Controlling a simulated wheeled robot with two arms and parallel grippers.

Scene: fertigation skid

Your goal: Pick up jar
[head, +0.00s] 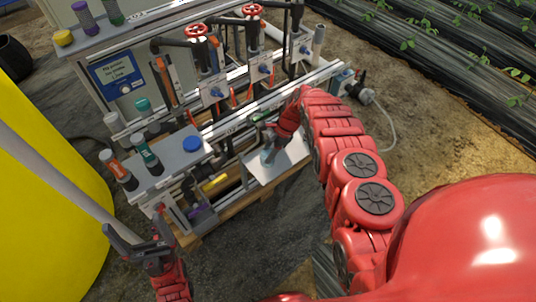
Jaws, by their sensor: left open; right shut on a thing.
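My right gripper (271,138) reaches down from the right over a pale plate on the skid. It is shut on a small grey-teal thing (267,157), which looks like the jar; the fingers hide part of it. It is upright, just above or on the plate, and I cannot tell which. My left gripper (136,232) is open and empty, low at the left, in front of the skid's near left corner.
A pale plate (290,165) lies under the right gripper. Pipes with red handwheels (197,31) stand behind. A yellow tank (45,210) is at left.

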